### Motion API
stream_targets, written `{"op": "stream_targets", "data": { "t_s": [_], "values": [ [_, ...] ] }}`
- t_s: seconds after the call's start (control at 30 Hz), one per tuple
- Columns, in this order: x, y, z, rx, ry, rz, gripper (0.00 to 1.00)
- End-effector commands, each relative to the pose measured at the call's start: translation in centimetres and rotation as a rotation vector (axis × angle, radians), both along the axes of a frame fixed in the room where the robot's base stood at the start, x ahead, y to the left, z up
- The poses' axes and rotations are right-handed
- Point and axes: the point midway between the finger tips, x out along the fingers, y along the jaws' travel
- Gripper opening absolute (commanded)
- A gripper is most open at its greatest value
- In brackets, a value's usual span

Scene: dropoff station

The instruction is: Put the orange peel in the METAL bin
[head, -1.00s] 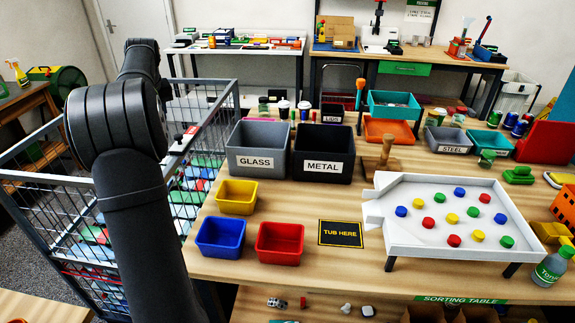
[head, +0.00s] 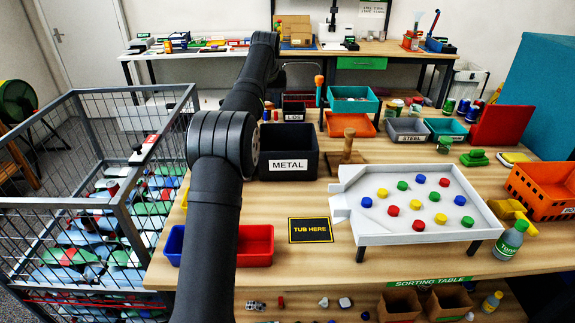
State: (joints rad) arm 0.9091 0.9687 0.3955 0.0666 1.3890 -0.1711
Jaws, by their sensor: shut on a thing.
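The METAL bin (head: 289,170) is a black open tub with a white label, standing on the wooden table just right of my arm's thick elbow joint. Its inside looks dark and I cannot make out any contents. My arm rises from the bottom of the head view and reaches away to the back, left of the METAL bin. I cannot make out my gripper at its far end. I see no orange peel in the view. The grey GLASS bin is hidden behind my arm.
A red tub (head: 256,246) and a blue tub (head: 174,245) stand at the table's front left. A white tray (head: 372,228) with coloured caps is to the right. A wooden post (head: 348,148) stands right of the METAL bin. A wire cage (head: 88,180) is at the left.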

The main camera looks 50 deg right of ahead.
Motion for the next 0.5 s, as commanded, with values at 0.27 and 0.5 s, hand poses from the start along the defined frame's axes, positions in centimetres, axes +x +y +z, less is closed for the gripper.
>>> {"op": "stream_targets", "data": {
  "t_s": [0.27,0.5],
  "values": [
    [-2.4,-2.4,-1.8,0.003,0.002,-0.049,0.19],
    [-2.4,-2.3,-5.9,0.003,0.002,-0.049,0.19]
  ]
}}
